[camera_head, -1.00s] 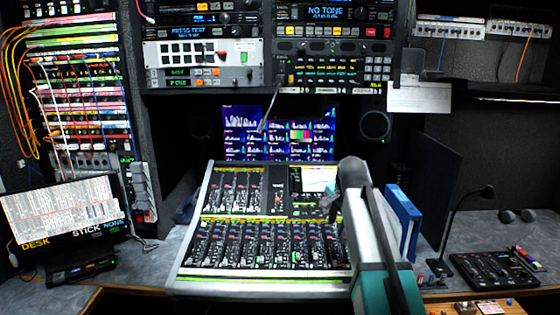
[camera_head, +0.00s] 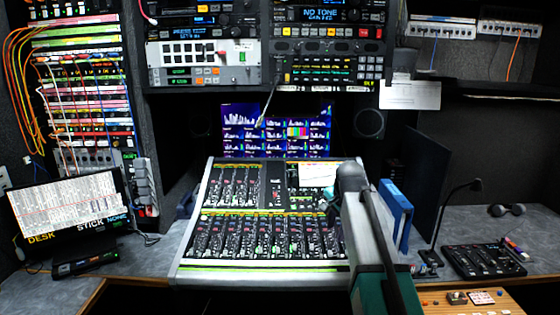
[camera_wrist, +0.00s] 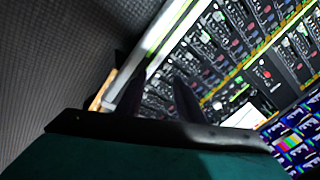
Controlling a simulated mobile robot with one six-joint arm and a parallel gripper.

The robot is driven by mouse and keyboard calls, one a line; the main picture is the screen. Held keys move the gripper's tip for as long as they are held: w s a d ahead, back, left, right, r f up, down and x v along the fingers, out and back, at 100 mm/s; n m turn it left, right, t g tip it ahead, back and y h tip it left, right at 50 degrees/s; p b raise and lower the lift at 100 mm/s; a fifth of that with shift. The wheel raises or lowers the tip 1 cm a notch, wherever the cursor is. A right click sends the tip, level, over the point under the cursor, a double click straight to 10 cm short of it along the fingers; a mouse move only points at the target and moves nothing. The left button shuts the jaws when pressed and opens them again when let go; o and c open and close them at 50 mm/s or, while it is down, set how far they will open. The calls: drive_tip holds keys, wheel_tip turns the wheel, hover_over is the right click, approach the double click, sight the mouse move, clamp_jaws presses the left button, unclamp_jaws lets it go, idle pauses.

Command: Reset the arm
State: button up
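My arm rises from the lower right in the head view and ends over the right part of the mixing desk (camera_head: 262,265). In the wrist view, my gripper (camera_wrist: 157,92) shows as two dark fingers with a gap between them. It is open and I see nothing held. The desk's faders and buttons (camera_wrist: 215,60) lie beyond the fingers. In the head view the fingertips are mostly hidden by my arm, and I cannot tell how far they are from the desk.
A blue binder (camera_head: 396,212) stands just right of my arm. A gooseneck microphone (camera_head: 455,210) and a black panel (camera_head: 484,261) are further right. A small monitor (camera_head: 68,215) stands at left. Equipment racks (camera_head: 205,70) hang above. Bare worktop (camera_head: 165,262) shows left of the desk.

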drive_tip(key=s+f+g, duration=0.2)
drive_tip(key=s+f, duration=0.4)
drive_tip(key=f, duration=0.7)
drive_tip(key=s+f+n+g, duration=0.15)
drive_tip(key=s+f, duration=0.45)
drive_tip(key=f, duration=0.7)
drive_tip(key=s+f+m+g, duration=0.1)
drive_tip(key=s+f+g, duration=0.3)
drive_tip(key=f, duration=0.8)
drive_tip(key=s+f+n+g, duration=0.1)
drive_tip(key=s+f+n, duration=0.3)
drive_tip(key=s, duration=0.7)
drive_tip(key=s+f+n, duration=0.3)
drive_tip(key=s+f, duration=0.5)
drive_tip(key=s, duration=0.3)
drive_tip(key=s+a+f+n+g, duration=0.1)
drive_tip(key=s+f+n, duration=0.3)
drive_tip(key=s+f, duration=0.3)
drive_tip(key=shift+s+n+g, duration=0.35)
drive_tip(key=shift+s, duration=2.25)
